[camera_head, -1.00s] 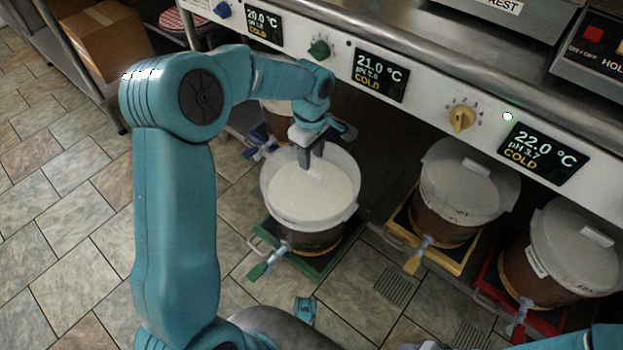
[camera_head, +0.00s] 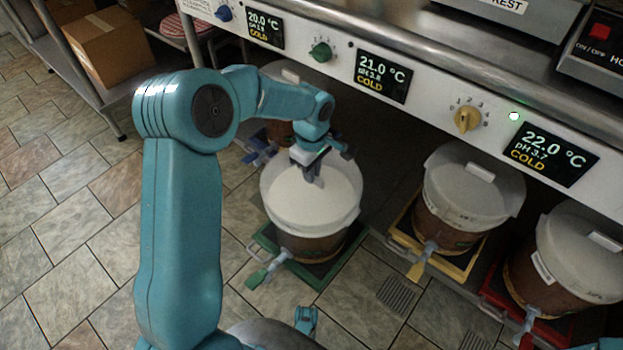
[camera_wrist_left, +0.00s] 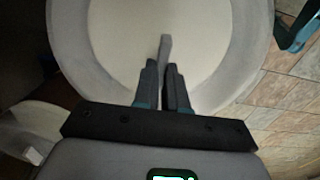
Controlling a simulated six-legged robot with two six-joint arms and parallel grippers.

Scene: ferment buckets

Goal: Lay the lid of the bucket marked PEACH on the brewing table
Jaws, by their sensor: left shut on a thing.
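A bucket (camera_head: 312,245) with a whitish round lid (camera_head: 300,205) stands on a green-edged base in the middle of the head view. No fruit name can be read on it. My left gripper (camera_head: 312,172) is over the lid, shut on its upright handle. In the left wrist view the narrow grey handle (camera_wrist_left: 165,50) sticks out from between the close-set fingers (camera_wrist_left: 164,85), with the pale lid around it. The lid looks level and at the bucket's top; I cannot tell whether it is lifted.
Lidded buckets stand on yellow (camera_head: 462,205) and red (camera_head: 580,250) bases to the right; another is partly hidden behind my arm. The table's steel front (camera_head: 340,68) with knobs and displays overhangs them. A box (camera_head: 105,45) sits on the left shelf. Tiled floor is free at left.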

